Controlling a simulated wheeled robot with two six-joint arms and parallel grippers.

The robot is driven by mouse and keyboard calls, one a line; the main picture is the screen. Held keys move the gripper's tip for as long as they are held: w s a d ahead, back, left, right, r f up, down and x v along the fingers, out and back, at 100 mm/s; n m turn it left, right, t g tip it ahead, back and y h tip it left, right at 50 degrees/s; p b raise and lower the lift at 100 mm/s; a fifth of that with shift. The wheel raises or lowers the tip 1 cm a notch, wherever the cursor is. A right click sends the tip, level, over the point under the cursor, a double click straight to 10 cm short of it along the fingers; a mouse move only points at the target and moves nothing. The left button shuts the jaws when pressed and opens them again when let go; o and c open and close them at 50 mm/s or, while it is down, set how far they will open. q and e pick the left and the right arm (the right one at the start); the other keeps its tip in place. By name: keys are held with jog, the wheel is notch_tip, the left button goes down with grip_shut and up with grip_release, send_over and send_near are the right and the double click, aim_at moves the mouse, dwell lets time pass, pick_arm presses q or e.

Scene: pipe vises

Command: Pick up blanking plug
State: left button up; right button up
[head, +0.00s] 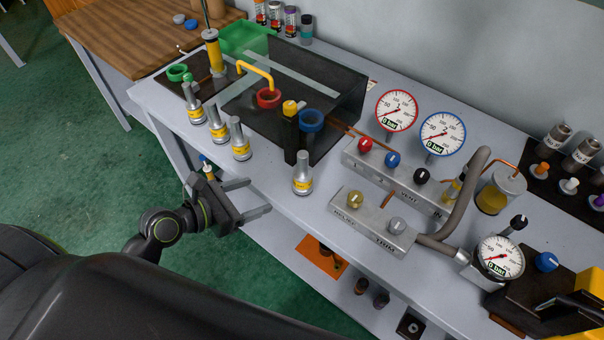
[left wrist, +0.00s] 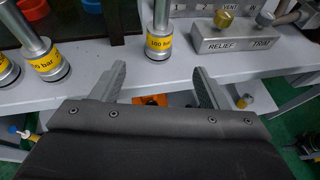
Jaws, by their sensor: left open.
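No part is plainly marked as the blanking plug, and I cannot tell which one it is. Small plugs with orange (head: 541,169), white (head: 569,185) and purple (head: 598,201) parts sit on a black rack at the far right. My left gripper (head: 258,197) is open and empty at the bench's front edge. In the left wrist view, the open fingers (left wrist: 159,72) point at the bench edge, below that weight (left wrist: 159,38). My right gripper is not in view.
Valve blocks (head: 375,225), gauges (head: 397,111) and a grey hose crowd the right. A lower shelf holds an orange plate (head: 320,257) and small parts.

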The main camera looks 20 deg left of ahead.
aim_at(295, 180)
pick_arm(q)
jog(key=x, duration=1.2)
jog(key=shift+d+r+p, duration=0.15)
jog(key=shift+r+p, duration=0.05)
jog(key=shift+p, duration=0.15)
jog(key=shift+w+d, duration=0.15)
jog(key=shift+w, duration=0.15)
jog(key=shift+p+x, duration=0.35)
jog(key=shift+x, duration=2)
jog(key=shift+r, duration=0.1)
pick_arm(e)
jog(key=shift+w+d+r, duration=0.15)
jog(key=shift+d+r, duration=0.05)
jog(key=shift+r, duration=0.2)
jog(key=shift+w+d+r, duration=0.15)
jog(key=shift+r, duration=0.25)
pick_arm(q)
jog(key=c, duration=1.3)
